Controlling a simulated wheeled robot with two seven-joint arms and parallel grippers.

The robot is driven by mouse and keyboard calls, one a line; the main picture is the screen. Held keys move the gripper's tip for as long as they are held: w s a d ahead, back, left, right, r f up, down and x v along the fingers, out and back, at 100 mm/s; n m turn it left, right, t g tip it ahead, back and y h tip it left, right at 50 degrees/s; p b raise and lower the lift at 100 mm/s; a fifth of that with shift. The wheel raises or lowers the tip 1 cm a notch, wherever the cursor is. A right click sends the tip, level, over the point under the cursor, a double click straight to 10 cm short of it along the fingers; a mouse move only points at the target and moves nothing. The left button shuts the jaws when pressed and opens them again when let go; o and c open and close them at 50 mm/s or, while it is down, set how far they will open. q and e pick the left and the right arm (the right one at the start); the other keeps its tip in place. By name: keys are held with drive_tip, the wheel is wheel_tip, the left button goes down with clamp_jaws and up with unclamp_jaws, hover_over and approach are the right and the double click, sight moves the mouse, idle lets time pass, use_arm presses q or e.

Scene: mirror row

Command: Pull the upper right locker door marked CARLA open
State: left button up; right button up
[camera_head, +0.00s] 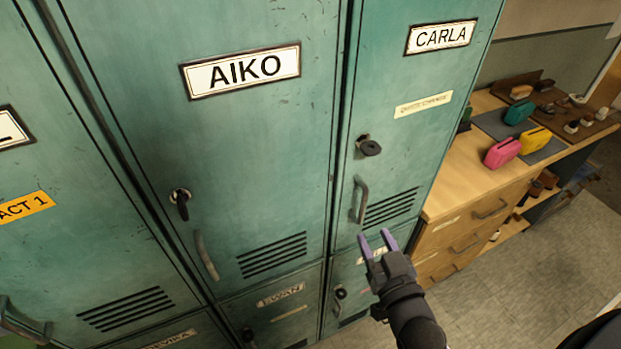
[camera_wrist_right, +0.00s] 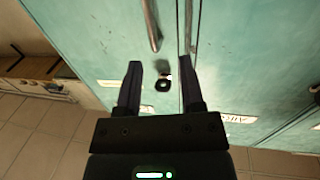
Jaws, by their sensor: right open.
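The CARLA door is the teal upper right locker door (camera_head: 420,75) in the head view, closed flush. It has a CARLA label (camera_head: 441,37), a round dark lock (camera_head: 369,147), a grey vertical handle (camera_head: 360,199) and vent slots. My right gripper (camera_head: 376,237) is open and empty, just below and right of that handle in the picture, apart from it. In the right wrist view, the gripper's two fingers (camera_wrist_right: 161,62) point at teal doors. A metal handle (camera_wrist_right: 152,25) and a dark lock (camera_wrist_right: 163,84) show there; I cannot tell which door they belong to. My left gripper is out of view.
The closed AIKO door (camera_head: 250,120) is left of CARLA's, with smaller lower doors, including EWAN (camera_head: 285,322), beneath. Right of the lockers stands a wooden drawer unit (camera_head: 470,195) with pink (camera_head: 502,152) and yellow (camera_head: 535,140) items on top. Open floor (camera_head: 530,270) lies in front of it.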

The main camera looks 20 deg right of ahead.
sight(364, 206)
drive_tip(key=w, duration=0.2)
drive_tip(key=w+d, duration=0.1)
drive_tip(key=w, duration=0.2)
drive_tip(key=w+d, duration=0.1)
drive_tip(key=w, duration=0.2)
drive_tip(key=shift+f+b, duration=0.15)
drive_tip(key=shift+b, duration=0.2)
drive_tip(key=shift+w+d, duration=0.15)
drive_tip(key=shift+w, duration=0.3)
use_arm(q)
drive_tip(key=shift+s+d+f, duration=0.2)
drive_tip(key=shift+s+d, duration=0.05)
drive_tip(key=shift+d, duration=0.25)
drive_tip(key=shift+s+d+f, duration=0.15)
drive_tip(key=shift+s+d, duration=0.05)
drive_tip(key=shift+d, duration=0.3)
use_arm(e)
drive_tip(key=shift+c, duration=0.3)
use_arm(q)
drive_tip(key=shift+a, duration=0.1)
use_arm(e)
clamp_jaws()
